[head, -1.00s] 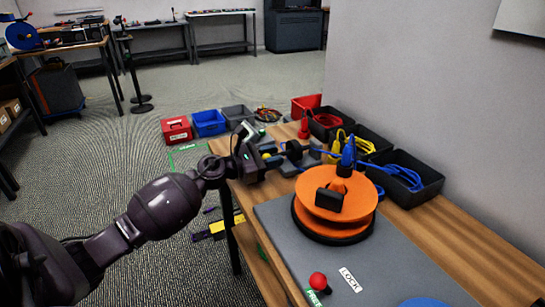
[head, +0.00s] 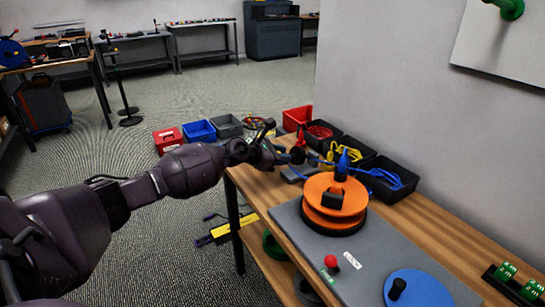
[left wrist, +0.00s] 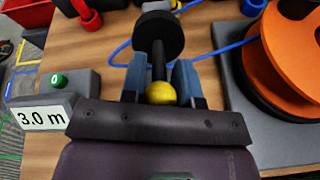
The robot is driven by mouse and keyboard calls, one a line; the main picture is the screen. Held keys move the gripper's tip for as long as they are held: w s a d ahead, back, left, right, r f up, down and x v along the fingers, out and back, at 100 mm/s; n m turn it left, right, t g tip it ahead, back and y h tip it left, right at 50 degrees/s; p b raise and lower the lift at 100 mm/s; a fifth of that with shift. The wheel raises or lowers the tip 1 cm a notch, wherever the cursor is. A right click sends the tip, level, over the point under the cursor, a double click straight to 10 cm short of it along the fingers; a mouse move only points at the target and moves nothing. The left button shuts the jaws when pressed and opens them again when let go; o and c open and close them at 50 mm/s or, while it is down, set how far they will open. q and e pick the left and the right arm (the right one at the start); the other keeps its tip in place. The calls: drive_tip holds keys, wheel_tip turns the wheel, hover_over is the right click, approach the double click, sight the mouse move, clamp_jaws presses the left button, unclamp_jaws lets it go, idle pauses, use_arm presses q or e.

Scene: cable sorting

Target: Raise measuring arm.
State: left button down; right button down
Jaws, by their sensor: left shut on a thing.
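The measuring arm shows in the left wrist view as a dark lever (left wrist: 158,64) with a yellow ball knob (left wrist: 160,93) at its near end and a black wheel (left wrist: 158,36) beyond. My left gripper (left wrist: 160,76) is shut on the lever near the knob, one finger on each side. In the head view my left gripper (head: 277,155) is at the left edge of the bench, left of the orange reel; the lever there is too small to make out. A blue cable (left wrist: 215,52) passes beside the wheel. A grey box (left wrist: 40,112) reads "3.0 m". My right gripper is not in view.
The orange reel (head: 334,203) stands on a grey base plate (head: 318,250) with a red knob (head: 331,262) and blue disc (head: 421,288). Dark bins of cables (head: 388,179) line the wall. Red, blue and grey bins stand behind my gripper.

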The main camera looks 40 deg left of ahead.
use_arm(q)
drive_tip(key=shift+w+r, duration=0.15)
drive_tip(key=shift+r, duration=0.65)
drive_tip(key=shift+w+r+p, duration=0.1)
drive_tip(key=shift+r+p, duration=0.1)
drive_tip(key=shift+p, duration=0.15)
drive_tip(key=shift+w+d+r+p, duration=0.25)
drive_tip(key=shift+w+r, duration=0.2)
drive_tip(key=shift+r, duration=0.3)
drive_tip(key=shift+w+d+r, duration=0.1)
drive_tip(key=shift+w+r, duration=0.2)
drive_tip(key=shift+r, duration=0.1)
drive_tip(key=shift+w+r, duration=0.1)
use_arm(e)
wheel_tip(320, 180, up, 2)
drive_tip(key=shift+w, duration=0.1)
use_arm(q)
drive_tip(key=shift+r, duration=0.1)
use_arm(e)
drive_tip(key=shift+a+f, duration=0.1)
